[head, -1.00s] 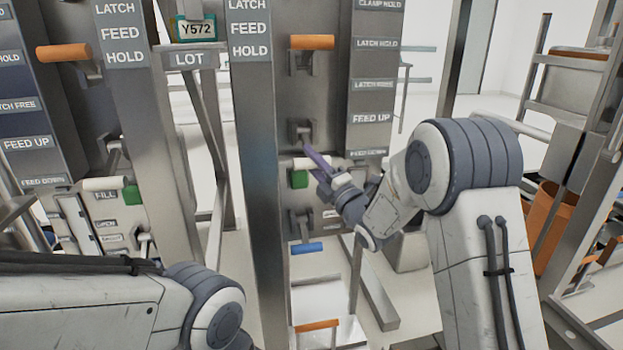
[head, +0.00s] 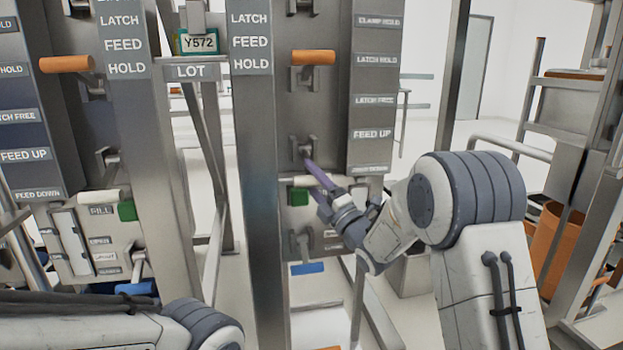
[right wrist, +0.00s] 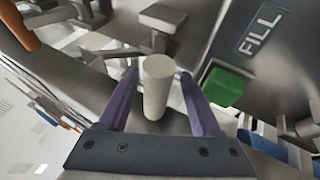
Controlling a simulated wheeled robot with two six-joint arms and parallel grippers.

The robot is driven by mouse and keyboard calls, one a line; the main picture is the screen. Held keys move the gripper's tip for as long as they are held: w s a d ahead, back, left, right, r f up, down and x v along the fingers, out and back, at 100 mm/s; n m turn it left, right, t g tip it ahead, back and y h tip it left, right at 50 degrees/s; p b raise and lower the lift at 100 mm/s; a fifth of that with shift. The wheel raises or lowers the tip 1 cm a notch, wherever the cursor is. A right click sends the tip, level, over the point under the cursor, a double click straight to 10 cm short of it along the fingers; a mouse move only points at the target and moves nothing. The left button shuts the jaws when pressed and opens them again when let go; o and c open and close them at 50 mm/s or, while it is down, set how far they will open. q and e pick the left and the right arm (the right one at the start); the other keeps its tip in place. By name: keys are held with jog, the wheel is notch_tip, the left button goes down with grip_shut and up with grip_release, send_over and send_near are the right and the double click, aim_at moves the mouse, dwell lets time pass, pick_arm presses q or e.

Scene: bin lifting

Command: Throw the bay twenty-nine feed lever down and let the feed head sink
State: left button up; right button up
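A white-gripped lever (head: 298,181) sticks out of the right-hand bay's panel, near the FEED DOWN label's height and above a green block (head: 299,196). My right gripper (head: 314,182) has purple fingers and is at this lever. In the right wrist view the white grip (right wrist: 157,88) stands between the two fingers, with gaps visible on both sides, so the gripper (right wrist: 159,73) is open around it. The green block (right wrist: 223,87) is just right of the fingers. No bay number is readable. My left gripper is out of view.
An orange handle (head: 313,57) is above the white lever and a blue handle (head: 307,268) below it. A neighbouring bay at left has its own white lever (head: 97,196) and orange handle (head: 67,64). A steel post (head: 258,170) separates the bays.

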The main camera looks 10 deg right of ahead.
jog(key=shift+s, duration=0.1)
jog(key=v, duration=1)
jog(key=shift+s+d, duration=0.1)
dwell(0.4)
